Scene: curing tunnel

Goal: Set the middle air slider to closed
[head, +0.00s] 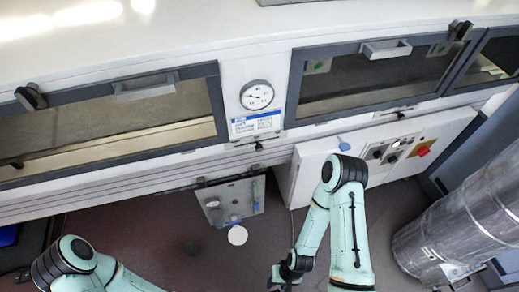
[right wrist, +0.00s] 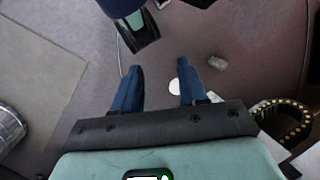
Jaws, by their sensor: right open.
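Small dark knobs sit along the tunnel's front edge below the windows. The middle one, which looks like the middle air slider (head: 258,147), is below the gauge and its blue-edged label. Its exact position along its slot is too small to read. Similar knobs show at the left (head: 16,163) and right (head: 400,115). My right gripper (head: 283,278) is low in front of the tunnel, well away from the middle knob. In the right wrist view its blue fingers (right wrist: 158,64) are apart with nothing gripped. My left arm enters at bottom left; its gripper is out of frame.
A round gauge (head: 257,95) is between two framed windows. A grey panel (head: 230,200) and a white control box (head: 375,155) with a red switch stand below the tunnel. A metal duct (head: 465,225) is at right. A white disc (head: 237,235) shows near the floor.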

